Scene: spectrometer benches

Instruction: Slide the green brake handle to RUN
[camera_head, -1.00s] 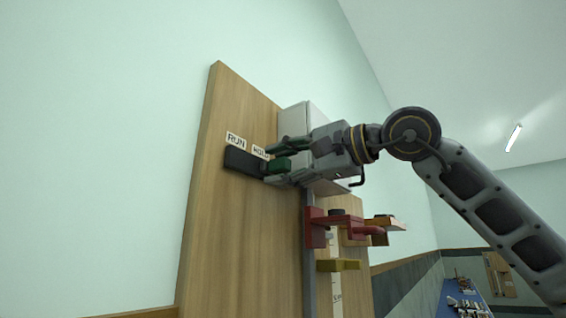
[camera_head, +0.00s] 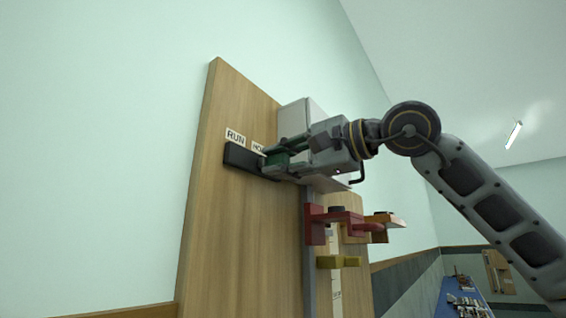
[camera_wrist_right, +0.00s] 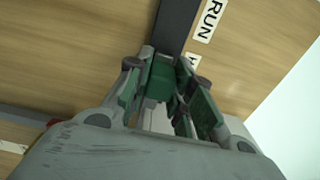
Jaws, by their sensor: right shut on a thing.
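The green brake handle (camera_wrist_right: 161,79) sits on a dark track (camera_head: 240,157) on the wooden panel. My right gripper (camera_head: 272,160) is shut on the handle at the right end of the track, by the partly hidden HOLD label (camera_head: 258,148). The RUN label (camera_head: 235,137) is above the track's left end and also shows in the right wrist view (camera_wrist_right: 208,20). In that view the handle is between my right gripper's fingers (camera_wrist_right: 163,92). The head view has the handle mostly hidden by the fingers. My left gripper is not in view.
The wooden panel (camera_head: 215,220) stands by a pale wall. A grey box (camera_head: 292,119) is behind my right gripper. Below it are a red bracket (camera_head: 316,225) and a yellow piece (camera_head: 338,262). The track left of the handle is clear.

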